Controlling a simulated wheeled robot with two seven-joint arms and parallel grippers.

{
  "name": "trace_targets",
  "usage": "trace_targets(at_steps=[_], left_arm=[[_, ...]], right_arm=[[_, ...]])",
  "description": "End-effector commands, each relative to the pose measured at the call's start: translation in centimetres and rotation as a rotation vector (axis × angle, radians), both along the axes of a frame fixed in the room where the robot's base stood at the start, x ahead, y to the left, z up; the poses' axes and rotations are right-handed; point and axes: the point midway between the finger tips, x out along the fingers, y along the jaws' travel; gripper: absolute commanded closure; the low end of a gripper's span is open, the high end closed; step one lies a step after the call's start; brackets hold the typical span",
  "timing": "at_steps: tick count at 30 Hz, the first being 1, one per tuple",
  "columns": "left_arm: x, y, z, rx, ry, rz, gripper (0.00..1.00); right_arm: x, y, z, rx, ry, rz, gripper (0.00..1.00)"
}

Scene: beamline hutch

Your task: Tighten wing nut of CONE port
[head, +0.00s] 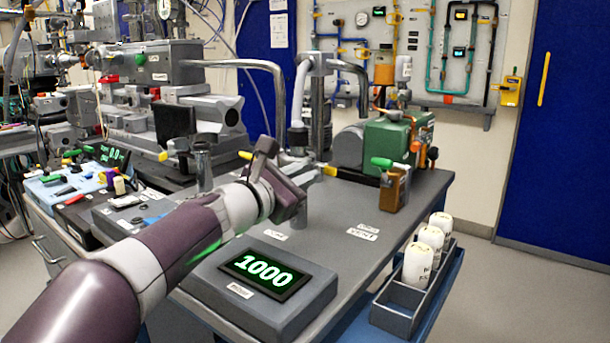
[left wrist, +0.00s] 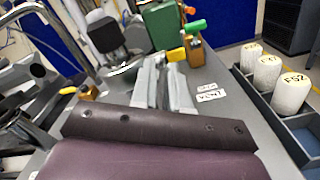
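My left gripper (head: 277,165) is over the bench near a grey upright port post (head: 300,212). A small label (head: 275,235), too small to read surely, lies in front of the post. The gripper hides the post's upper part and any wing nut there. A yellow tip (head: 246,155) shows just left of the gripper, and another yellow piece (head: 330,170) to its right; I cannot tell what they belong to. In the left wrist view, grey finger parts (left wrist: 165,88) show beyond my dark wrist cover; their opening and any grip are unclear. My right gripper is not in view.
A display (head: 267,272) reading 1000 stands at the bench front. A brown valve block (head: 393,190) with a green handle stands right, near the VENT label (head: 362,233). The bench top around the labels is clear.

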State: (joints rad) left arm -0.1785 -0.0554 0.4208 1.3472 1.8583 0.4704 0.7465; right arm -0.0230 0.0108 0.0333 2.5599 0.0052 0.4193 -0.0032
Motion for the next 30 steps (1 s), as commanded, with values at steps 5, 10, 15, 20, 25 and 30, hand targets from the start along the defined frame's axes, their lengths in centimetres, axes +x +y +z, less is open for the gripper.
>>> trace_targets(at_steps=[5, 10, 15, 20, 25, 30], left_arm=[[0.7, -0.6, 0.0, 0.000, 0.000, -0.001, 0.85], [0.8, -0.6, -0.1, 0.000, 0.000, -0.001, 0.85], [0.7, -0.6, -0.1, 0.000, 0.000, -0.001, 1.00], [0.7, -0.6, -0.1, 0.002, 0.000, 0.000, 1.00], [0.7, -0.6, -0.2, 0.021, -0.015, -0.001, 1.00], [0.7, -0.6, -0.4, 0.085, -0.062, 0.000, 1.00]], right_arm=[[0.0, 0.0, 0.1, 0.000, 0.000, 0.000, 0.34], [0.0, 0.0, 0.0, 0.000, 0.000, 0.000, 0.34], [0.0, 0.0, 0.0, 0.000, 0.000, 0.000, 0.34], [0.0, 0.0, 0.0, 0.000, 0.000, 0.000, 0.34], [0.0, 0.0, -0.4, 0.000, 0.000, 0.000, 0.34], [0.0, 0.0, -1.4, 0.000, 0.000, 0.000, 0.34]])
